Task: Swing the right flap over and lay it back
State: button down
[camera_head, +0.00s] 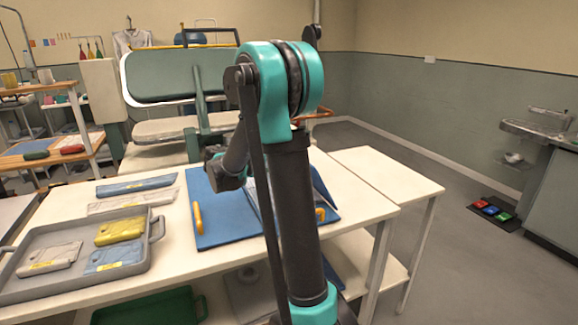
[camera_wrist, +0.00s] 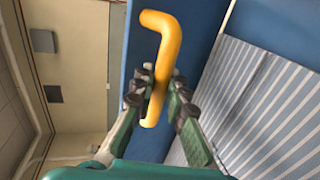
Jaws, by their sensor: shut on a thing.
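A blue folding board (camera_head: 215,205) lies on the white table, mostly behind my arm. Its left flap lies flat with a yellow handle (camera_head: 197,219). Another yellow handle (camera_head: 320,214) shows just right of my arm, near a panel that looks tilted up. In the wrist view, my gripper (camera_wrist: 159,97) is shut on a yellow handle (camera_wrist: 163,55) against a blue panel (camera_wrist: 200,30). Striped cloth (camera_wrist: 260,105) lies beside that panel. My gripper is hidden behind my arm in the head view, as is most of the cloth.
A grey tray (camera_head: 95,284) with several folded packets stands at the left. Folded blue and white cloths (camera_head: 135,185) lie behind it. A pressing machine (camera_head: 180,75) stands at the back. A lower white side table (camera_head: 385,180) at the right is bare.

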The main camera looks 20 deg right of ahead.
jog(key=shift+a+f, duration=0.15)
jog(key=shift+a, duration=0.05)
jog(key=c, duration=1.5)
grip_release()
jog(key=v, duration=1.2)
